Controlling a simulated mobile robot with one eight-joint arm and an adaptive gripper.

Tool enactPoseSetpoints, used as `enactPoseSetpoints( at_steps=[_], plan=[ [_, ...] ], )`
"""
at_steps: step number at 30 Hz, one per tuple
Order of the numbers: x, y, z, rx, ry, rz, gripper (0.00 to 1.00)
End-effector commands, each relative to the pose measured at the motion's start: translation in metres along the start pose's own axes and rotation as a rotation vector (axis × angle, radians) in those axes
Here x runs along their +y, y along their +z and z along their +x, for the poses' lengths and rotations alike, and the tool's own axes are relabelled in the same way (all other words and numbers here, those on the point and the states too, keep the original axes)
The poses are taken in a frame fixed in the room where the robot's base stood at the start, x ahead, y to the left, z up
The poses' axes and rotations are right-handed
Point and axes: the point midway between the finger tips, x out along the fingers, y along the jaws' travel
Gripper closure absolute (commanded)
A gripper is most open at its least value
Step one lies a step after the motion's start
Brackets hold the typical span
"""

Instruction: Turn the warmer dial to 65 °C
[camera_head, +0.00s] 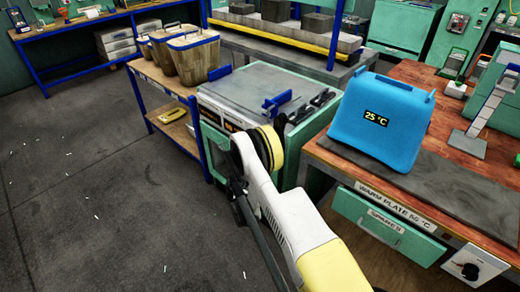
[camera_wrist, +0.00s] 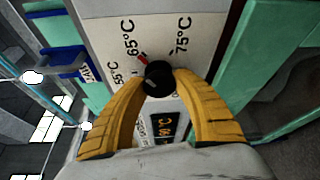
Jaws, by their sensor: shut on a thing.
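My gripper (camera_wrist: 158,90) has its yellow fingers shut on either side of a small black dial knob (camera_wrist: 158,76). The knob sits on a pale panel (camera_wrist: 100,28) with printed marks 55, 65 and 75 °C. A short red mark (camera_wrist: 142,58) lies at the knob's edge, on the side toward the 65 °C label (camera_wrist: 130,44). An orange-lit display (camera_wrist: 164,126) sits between the fingers; its digits are hard to read. In the head view, my arm covers the dial and most of my gripper, at the front of a green, grey-topped cabinet (camera_head: 262,82).
A blue box (camera_head: 376,118) showing 25 °C stands on the wooden bench at right. A panel with another dial (camera_head: 468,268) is below the bench edge. A shelf with baskets (camera_head: 190,55) stands left of the cabinet.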

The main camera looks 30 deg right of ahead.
Motion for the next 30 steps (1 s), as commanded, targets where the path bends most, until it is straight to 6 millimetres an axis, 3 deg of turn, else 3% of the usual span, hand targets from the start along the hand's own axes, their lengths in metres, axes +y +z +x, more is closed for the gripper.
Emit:
enactPoseSetpoints(
  at_steps=[15,16,18,30],
  plan=[
    [-0.0004,-0.0004,-0.0004,0.001,0.008,0.021,0.96],
    [-0.0003,-0.0004,-0.0004,0.001,0.008,0.021,0.63],
    [-0.0003,-0.0004,-0.0004,0.001,0.008,0.021,0.42],
    [0.0077,0.0009,-0.0005,0.0,0.008,0.02,0.42]
  ],
)
